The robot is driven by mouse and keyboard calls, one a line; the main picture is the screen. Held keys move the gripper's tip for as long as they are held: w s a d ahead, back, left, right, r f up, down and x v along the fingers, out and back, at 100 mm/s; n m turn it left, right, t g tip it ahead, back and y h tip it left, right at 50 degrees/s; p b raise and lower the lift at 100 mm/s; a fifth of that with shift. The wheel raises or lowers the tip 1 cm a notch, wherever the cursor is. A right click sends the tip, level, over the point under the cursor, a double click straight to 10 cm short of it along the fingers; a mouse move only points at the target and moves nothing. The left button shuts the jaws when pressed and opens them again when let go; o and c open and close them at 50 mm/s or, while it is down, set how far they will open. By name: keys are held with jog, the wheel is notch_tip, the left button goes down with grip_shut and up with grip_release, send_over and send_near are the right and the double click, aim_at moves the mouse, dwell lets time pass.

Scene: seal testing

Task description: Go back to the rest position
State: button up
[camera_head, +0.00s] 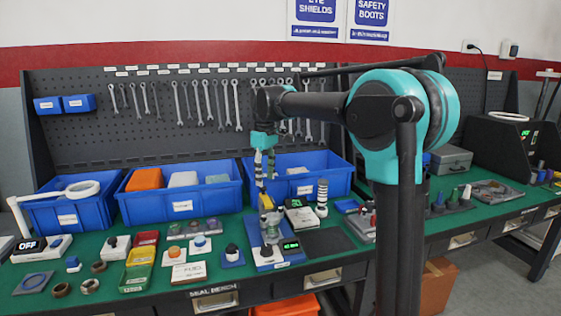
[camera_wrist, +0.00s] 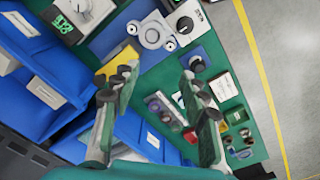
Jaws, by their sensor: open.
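My gripper (camera_head: 264,178) hangs pointing down above the green bench, in front of the blue bins. In the wrist view my gripper (camera_wrist: 158,85) shows its two fingers spread wide apart with nothing between them. Below it in the head view stands a blue-based test fixture (camera_head: 268,256) with a grey metal body and a green lit display. The fixture's round metal part also shows in the wrist view (camera_wrist: 152,36), beyond the fingertips. My gripper looks clear of the fixture, though the exact gap is hard to judge.
Blue bins (camera_head: 182,206) line the back below a pegboard (camera_head: 180,125) of wrenches. Small parts trays (camera_head: 140,256), knobs and a striped post (camera_head: 322,196) crowd the green bench. A dark flat pad (camera_head: 327,242) lies bare right of the fixture. The air above the bench front is free.

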jog(key=s+d+f+m+t, duration=0.1)
jog(key=s+d+f+m, duration=0.2)
jog(key=s+d+f, duration=0.35)
jog(key=s+d+f+m+t, duration=0.1)
jog(key=s+d+f+m, duration=0.25)
jog(key=d+f, duration=0.45)
jog(key=s+d+f+m+t, duration=0.1)
jog(key=s+d+f+m, duration=0.1)
jog(key=s+d+f, duration=0.2)
jog(key=s+d+f+m+t, duration=0.1)
jog(key=s+d+f+m, duration=0.2)
jog(key=s, duration=0.9)
notch_tip(320, 180, down, 5)
jog(key=d, duration=0.2)
jog(key=shift+d, duration=0.3)
jog(key=shift+o, duration=0.4)
jog(key=shift+r, duration=0.15)
